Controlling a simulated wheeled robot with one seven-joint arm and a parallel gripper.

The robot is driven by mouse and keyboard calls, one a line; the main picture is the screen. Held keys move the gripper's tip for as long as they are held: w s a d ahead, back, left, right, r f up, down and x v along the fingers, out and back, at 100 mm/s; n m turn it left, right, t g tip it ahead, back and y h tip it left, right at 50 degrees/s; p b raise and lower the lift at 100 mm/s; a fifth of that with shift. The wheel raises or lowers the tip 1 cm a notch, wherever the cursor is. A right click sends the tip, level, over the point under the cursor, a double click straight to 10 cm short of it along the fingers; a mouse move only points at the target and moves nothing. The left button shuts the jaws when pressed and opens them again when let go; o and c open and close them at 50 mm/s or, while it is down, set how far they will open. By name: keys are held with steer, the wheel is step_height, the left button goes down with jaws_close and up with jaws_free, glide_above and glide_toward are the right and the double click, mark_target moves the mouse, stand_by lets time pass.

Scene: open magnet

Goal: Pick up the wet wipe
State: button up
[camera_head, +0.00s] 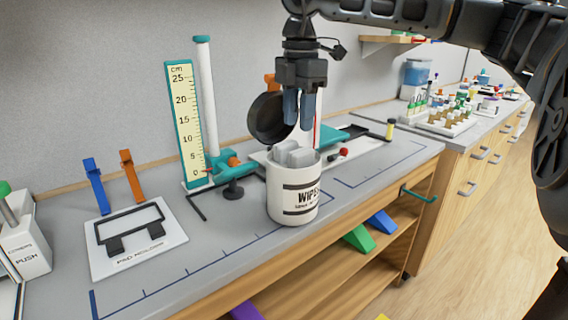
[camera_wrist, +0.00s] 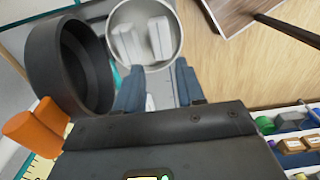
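The wipes canister (camera_head: 294,203) is a white cylinder with black "WIPES" lettering, upright near the counter's front edge. Pale folded wet wipes (camera_head: 295,155) stick up out of its open top. In the wrist view two pale wipe pieces (camera_wrist: 160,38) show inside the canister's round rim (camera_wrist: 178,28). My gripper (camera_head: 298,122) points down above the canister, with its blue-grey fingers a little above the wipes. In the wrist view the fingers (camera_wrist: 158,84) are apart with nothing between them.
A black round cup-like part (camera_head: 268,118) stands close to my gripper's left. A height scale (camera_head: 185,122) and a pad holder (camera_head: 138,240) are further left. A teal block (camera_head: 334,136) lies behind the canister. Bare counter (camera_head: 215,235) shows left of the canister.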

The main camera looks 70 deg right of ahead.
mark_target(302, 150)
steer(key=shift+s+d+f, duration=0.15)
steer(key=shift+d, duration=0.05)
steer(key=shift+s+d+f+p, duration=0.1)
steer(key=shift+f+p, duration=0.3)
steer(key=shift+f, duration=1.45)
steer(key=shift+s+f+p, duration=0.1)
steer(key=shift+f+p, duration=0.3)
steer(key=shift+f, duration=1.45)
steer(key=c, duration=0.7)
steer(key=shift+r, duration=0.1)
steer(key=shift+r, duration=0.5)
step_height(302, 150, up, 3)
steer(key=shift+f+b, duration=0.15)
steer(key=shift+b, duration=0.35)
steer(key=s+d+r, duration=0.2)
steer(key=s, duration=0.1)
steer(key=s+d+r+b, duration=0.1)
steer(key=s+d+r, duration=0.1)
steer(key=s+d, duration=0.1)
steer(key=s+d+r+b, duration=0.1)
steer(key=s+d+r, duration=0.1)
steer(key=r, duration=0.1)
steer(key=shift+s+d+r, duration=0.1)
steer(key=shift+s+d, duration=0.2)
steer(key=shift+s, duration=0.1)
